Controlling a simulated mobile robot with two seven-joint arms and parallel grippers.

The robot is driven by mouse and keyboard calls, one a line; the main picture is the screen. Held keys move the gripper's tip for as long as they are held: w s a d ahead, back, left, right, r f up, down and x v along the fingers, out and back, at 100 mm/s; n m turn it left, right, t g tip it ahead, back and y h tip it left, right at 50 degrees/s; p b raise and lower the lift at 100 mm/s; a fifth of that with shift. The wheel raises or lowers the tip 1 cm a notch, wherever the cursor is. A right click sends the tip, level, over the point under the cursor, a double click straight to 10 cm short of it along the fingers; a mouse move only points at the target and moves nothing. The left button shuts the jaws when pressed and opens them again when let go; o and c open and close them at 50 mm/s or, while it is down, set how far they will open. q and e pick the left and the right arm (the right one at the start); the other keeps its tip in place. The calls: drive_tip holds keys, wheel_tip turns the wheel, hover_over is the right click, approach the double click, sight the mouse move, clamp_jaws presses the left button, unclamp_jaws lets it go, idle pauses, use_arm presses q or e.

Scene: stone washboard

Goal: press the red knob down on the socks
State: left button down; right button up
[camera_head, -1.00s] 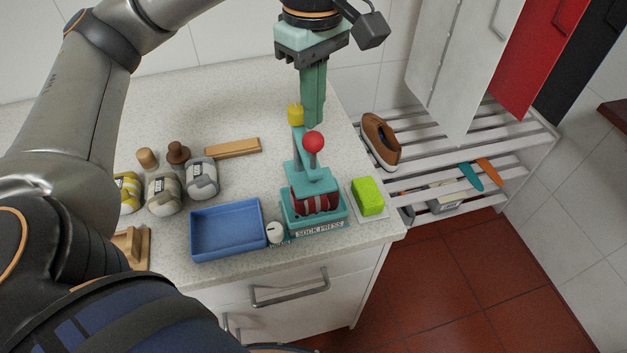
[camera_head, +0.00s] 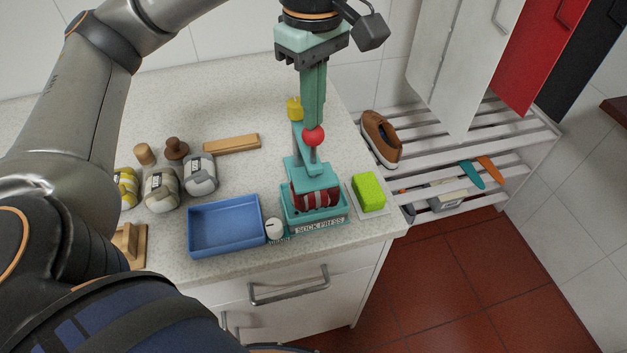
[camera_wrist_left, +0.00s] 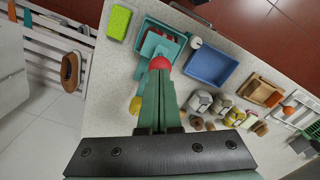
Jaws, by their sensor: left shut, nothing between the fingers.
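The teal sock press (camera_head: 314,222) stands near the counter's front edge, with rolled dark red socks (camera_head: 316,196) under its plate. The red knob (camera_head: 314,136) tops the press, and in the left wrist view the knob (camera_wrist_left: 160,63) shows at the fingertips. My left gripper (camera_head: 313,124) is shut and empty, pointing down, with its tips right at the top of the knob. I cannot tell whether they touch it. In the left wrist view the fingers (camera_wrist_left: 158,85) hide part of the press. My right gripper is not in view.
A blue tray (camera_head: 226,226) and a white dial (camera_head: 274,229) stand left of the press, a green sponge (camera_head: 369,190) right of it. Several rolled socks (camera_head: 162,190) and a wooden bar (camera_head: 231,144) lie farther left. A slatted rack (camera_head: 500,131) with a brown shoe (camera_head: 380,139) stands beyond the counter's right edge.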

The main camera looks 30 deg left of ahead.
use_arm(q)
drive_tip(key=shift+f+b, duration=0.45)
drive_tip(key=shift+f, duration=0.15)
drive_tip(key=shift+r, duration=0.1)
drive_tip(key=shift+s+d+f, duration=0.1)
drive_tip(key=shift+s+f, duration=0.05)
drive_tip(key=shift+f, duration=0.15)
idle(2.0)
wheel_tip(320, 180, up, 6)
drive_tip(key=p, duration=0.5)
drive_tip(key=shift+p, duration=0.4)
drive_tip(key=shift+w, duration=0.2)
